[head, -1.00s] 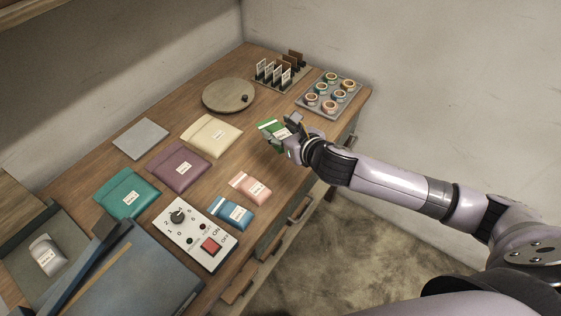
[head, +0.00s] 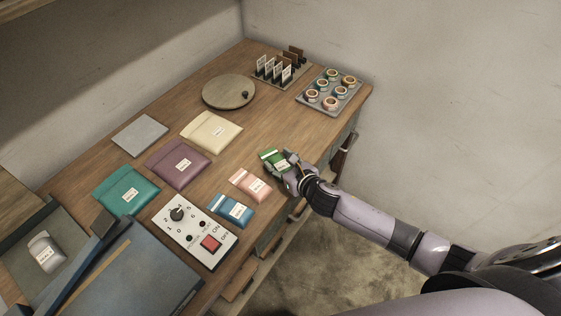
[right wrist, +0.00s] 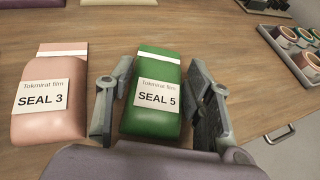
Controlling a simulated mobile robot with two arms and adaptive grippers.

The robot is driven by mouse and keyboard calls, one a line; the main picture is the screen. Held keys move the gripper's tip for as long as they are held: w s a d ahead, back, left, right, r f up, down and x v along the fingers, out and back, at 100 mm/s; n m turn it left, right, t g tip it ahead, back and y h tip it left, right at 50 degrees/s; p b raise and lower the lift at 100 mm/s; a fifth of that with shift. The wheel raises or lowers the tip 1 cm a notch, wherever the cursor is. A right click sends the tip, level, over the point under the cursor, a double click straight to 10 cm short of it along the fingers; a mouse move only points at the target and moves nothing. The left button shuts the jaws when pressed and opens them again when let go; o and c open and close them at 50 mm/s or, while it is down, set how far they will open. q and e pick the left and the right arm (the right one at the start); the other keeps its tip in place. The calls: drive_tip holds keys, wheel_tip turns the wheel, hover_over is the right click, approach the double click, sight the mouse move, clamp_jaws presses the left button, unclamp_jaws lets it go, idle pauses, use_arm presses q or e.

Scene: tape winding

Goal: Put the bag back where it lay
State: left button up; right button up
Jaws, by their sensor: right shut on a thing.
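The green bag (head: 272,157), labelled SEAL 5 (right wrist: 153,100) in the right wrist view, is at the table's right side. My right gripper (head: 281,163) is shut on it, with one finger along each side. In the wrist view the bag lies between the fingers; whether it touches the tabletop I cannot tell. The pink bag (head: 249,184), labelled SEAL 3 (right wrist: 50,95), lies just left of my right gripper, close to its left finger. The blue bag (head: 233,210) lies nearer the front, below the pink one. My left gripper is not in view.
Teal (head: 126,190), purple (head: 178,164) and cream (head: 211,132) pouches lie to the left. A control box (head: 195,230) stands in front. A tape tray (head: 335,92), card rack (head: 280,70) and round disc (head: 228,92) are at the back. Tabletop behind the green bag is clear.

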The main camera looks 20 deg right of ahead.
drive_tip(key=shift+f, duration=0.15)
drive_tip(key=o, duration=1.3)
drive_tip(key=shift+r, duration=0.3)
drive_tip(key=b+v, duration=0.1)
drive_tip(key=v, duration=1.1)
drive_tip(key=shift+d+f, duration=0.1)
drive_tip(key=shift+d, duration=0.05)
